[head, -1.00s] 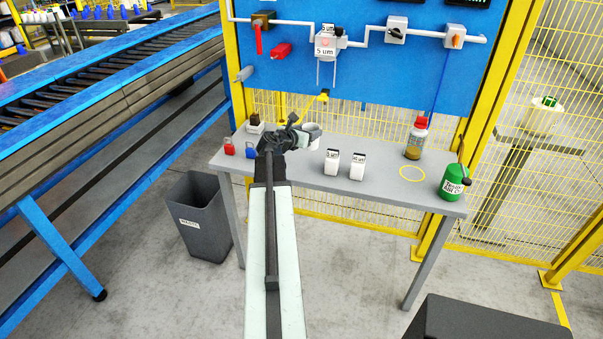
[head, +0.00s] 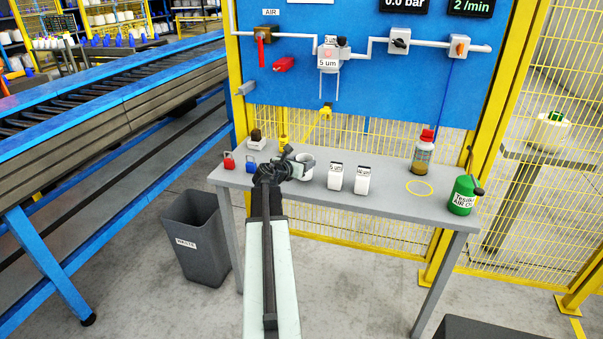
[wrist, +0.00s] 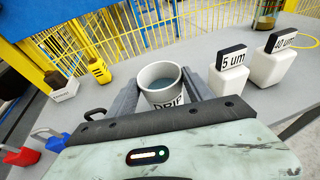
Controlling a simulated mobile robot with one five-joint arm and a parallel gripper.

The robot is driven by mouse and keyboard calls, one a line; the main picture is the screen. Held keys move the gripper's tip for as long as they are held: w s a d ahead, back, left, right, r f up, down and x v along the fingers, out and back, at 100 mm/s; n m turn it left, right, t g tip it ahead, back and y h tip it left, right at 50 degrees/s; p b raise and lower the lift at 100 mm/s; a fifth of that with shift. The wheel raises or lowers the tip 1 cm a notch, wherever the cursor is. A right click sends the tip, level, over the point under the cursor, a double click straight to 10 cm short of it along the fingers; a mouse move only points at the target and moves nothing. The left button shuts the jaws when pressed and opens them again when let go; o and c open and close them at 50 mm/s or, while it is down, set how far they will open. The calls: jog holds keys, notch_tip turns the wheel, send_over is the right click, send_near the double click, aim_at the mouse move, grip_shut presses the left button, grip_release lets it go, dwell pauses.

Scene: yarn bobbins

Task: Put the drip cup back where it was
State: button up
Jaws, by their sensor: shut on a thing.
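The drip cup (wrist: 160,84) is white, marked DRIP, upright, with grey-blue liquid inside in the wrist view. My gripper (wrist: 160,98) is shut on it, with one grey finger on each side. In the head view the cup (head: 306,166) shows at the end of my gripper (head: 298,166), over the left half of the grey table (head: 400,205), left of the white 5 um box (head: 335,177). I cannot tell whether its base touches the table. A yellow ring (head: 419,187) is marked on the table's right part.
The white 40 um box (wrist: 281,58) stands right of the 5 um box. Red (head: 229,161) and blue padlocks (head: 252,163) lie at the left. An amber bottle (head: 423,155) and green oil can (head: 462,195) stand at the right. The filter housing (head: 329,58) hangs above.

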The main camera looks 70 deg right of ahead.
notch_tip(320, 180, down, 2)
jog(key=shift+f+b, duration=0.2)
jog(key=shift+b, duration=0.25)
jog(key=shift+r, duration=0.25)
jog(key=shift+f, duration=0.2)
jog(key=o, duration=1.5)
jog(key=shift+r+p, duration=0.35)
jog(key=p+v, duration=0.3)
jog(key=v, duration=0.9)
jog(key=shift+f, duration=0.2)
